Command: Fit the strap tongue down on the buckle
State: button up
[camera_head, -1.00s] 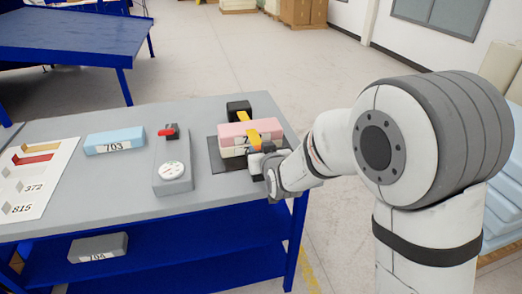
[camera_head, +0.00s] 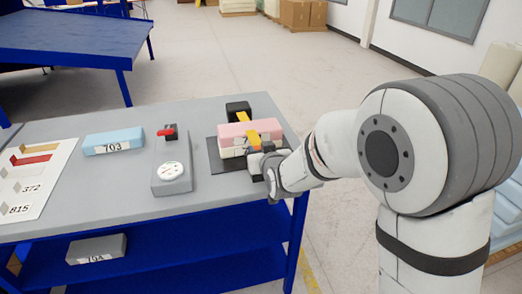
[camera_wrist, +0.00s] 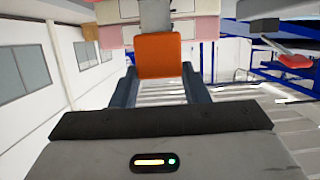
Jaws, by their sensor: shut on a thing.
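A pink foam block (camera_head: 235,131) lies on a white block (camera_head: 232,152) on a dark mat (camera_head: 214,160). A yellow strap (camera_head: 252,138) crosses the pink top and hangs over the near face. My gripper (camera_head: 260,161) is at that near face. In the wrist view, which looks inverted, my gripper (camera_wrist: 160,78) is shut on an orange tab, apparently the strap tongue (camera_wrist: 159,57), in front of the pink block (camera_wrist: 199,29). A black block (camera_head: 238,109) stands behind the foam. I cannot make out the buckle; my gripper covers the area below the strap end.
A grey box (camera_head: 172,178) with a red lever (camera_head: 167,132) and a round dial (camera_head: 171,171) stands left of the mat. A light-blue block (camera_head: 112,142) and a marked card (camera_head: 35,180) lie farther left. Another block (camera_head: 95,248) is on the lower shelf.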

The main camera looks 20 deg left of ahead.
jog(key=shift+f+b, duration=2)
jog(key=shift+b, duration=0.35)
jog(key=o, duration=1.1)
jog(key=shift+s, duration=0.1)
jog(key=s+d+r, duration=0.1)
jog(key=s, duration=0.1)
jog(key=s+d+r, duration=0.1)
jog(key=r, duration=0.1)
jog(key=s+d+r+p, duration=0.1)
jog(key=s+r, duration=0.1)
jog(key=shift+s+d, duration=0.25)
jog(key=shift+s, duration=0.05)
